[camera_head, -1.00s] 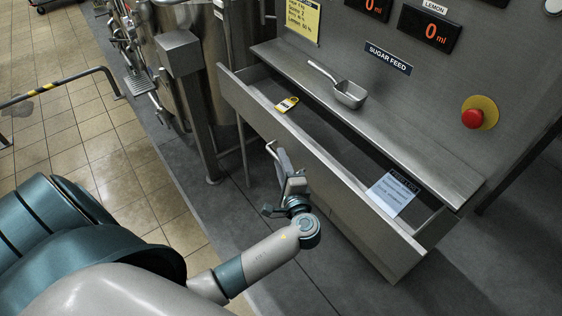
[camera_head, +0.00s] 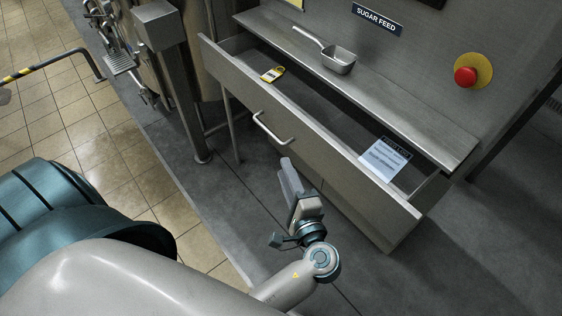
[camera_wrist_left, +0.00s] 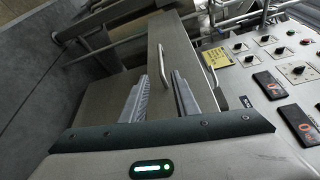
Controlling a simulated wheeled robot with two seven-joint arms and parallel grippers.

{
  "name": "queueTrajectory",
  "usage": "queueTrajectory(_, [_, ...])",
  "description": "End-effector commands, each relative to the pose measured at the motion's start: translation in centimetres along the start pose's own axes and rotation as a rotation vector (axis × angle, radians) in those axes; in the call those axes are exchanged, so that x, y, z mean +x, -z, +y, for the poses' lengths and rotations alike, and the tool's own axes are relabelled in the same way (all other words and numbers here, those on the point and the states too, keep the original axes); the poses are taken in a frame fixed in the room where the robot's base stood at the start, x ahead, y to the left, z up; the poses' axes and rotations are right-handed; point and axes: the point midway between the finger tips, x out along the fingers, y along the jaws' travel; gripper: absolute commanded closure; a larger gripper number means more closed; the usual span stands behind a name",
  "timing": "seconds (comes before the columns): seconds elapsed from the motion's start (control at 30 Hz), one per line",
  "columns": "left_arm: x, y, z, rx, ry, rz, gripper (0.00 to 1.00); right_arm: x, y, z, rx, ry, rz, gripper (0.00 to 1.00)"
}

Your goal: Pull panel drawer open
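The panel drawer (camera_head: 318,146) stands pulled out below the steel shelf. Its bar handle (camera_head: 271,129) is on the drawer front and also shows in the left wrist view (camera_wrist_left: 164,66). Inside the drawer lie a yellow tag (camera_head: 272,74) and a printed sheet (camera_head: 385,159). My left gripper (camera_head: 287,172) is in front of the drawer front, below and apart from the handle. In the left wrist view its two fingers (camera_wrist_left: 159,97) are spread with nothing between them, and the handle lies beyond them. My right gripper is not seen.
A metal scoop (camera_head: 338,60) rests on the shelf (camera_head: 400,105) above the drawer. A red emergency button (camera_head: 466,76) is on the panel at right. A steel vessel (camera_head: 205,45) and its leg stand left of the drawer. The grey floor in front is clear.

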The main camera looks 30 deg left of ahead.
Motion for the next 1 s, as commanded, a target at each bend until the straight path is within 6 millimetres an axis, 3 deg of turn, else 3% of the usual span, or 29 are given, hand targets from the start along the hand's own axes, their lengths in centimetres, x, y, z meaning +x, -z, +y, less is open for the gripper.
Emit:
queueTrajectory(0.2, [-1.5,0.0,0.0,0.000,0.000,0.000,0.72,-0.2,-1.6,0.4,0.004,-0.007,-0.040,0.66])
queueTrajectory(0.8, [-1.6,0.0,0.0,0.000,0.000,0.000,0.72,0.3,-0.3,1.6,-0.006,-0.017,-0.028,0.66])
queueTrajectory(1.0, [-1.3,1.2,1.9,0.009,-0.034,0.047,0.72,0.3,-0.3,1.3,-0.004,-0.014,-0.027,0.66])
